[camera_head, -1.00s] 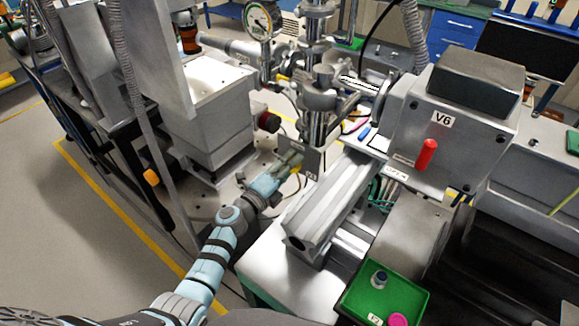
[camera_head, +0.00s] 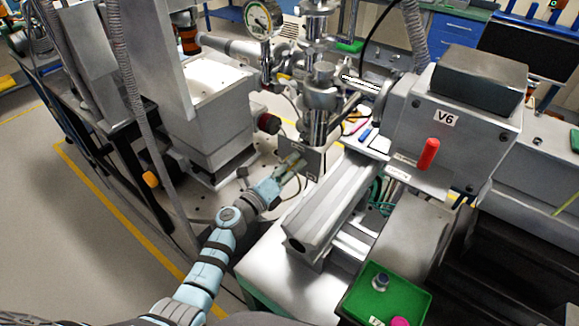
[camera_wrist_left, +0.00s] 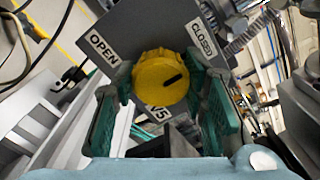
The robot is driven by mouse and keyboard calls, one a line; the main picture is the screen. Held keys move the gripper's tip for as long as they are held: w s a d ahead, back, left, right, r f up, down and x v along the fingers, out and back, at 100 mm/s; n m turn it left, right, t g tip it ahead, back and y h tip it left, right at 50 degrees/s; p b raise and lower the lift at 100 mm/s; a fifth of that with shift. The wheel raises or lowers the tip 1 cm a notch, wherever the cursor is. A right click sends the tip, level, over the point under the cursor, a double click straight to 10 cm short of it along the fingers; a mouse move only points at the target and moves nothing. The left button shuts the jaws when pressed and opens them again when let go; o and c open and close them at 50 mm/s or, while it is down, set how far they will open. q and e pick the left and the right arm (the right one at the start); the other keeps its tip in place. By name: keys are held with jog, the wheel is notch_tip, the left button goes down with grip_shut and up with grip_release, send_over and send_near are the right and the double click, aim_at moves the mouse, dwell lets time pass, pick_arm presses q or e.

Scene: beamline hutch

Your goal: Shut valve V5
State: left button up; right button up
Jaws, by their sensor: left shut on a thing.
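The V5 valve knob (camera_wrist_left: 160,78) is yellow and round, with a black mark that lies right of its middle and slants up to the right. It sits on a grey plate (camera_wrist_left: 150,25) with an OPEN label (camera_wrist_left: 101,48) at upper left, a CLOSED label (camera_wrist_left: 201,38) at upper right and a V5 label (camera_wrist_left: 158,113) below. My left gripper (camera_wrist_left: 160,95) is shut on the knob, one green-padded finger on each side. In the head view the left gripper (camera_head: 291,163) reaches the small plate (camera_head: 313,163) on the column; the knob is hidden there. My right gripper is not in view.
A grey box labelled V6 (camera_head: 443,118) with a red handle (camera_head: 428,154) stands to the right. A metal rail (camera_head: 325,205) runs just right of my left arm. A green tray (camera_head: 360,305) is at the front. A pressure gauge (camera_head: 259,19) is above.

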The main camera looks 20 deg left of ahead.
pick_arm(q)
jog(key=o, duration=1.2)
jog(key=shift+w, duration=0.1)
jog(key=shift+c, duration=0.2)
jog(key=v, duration=1.2)
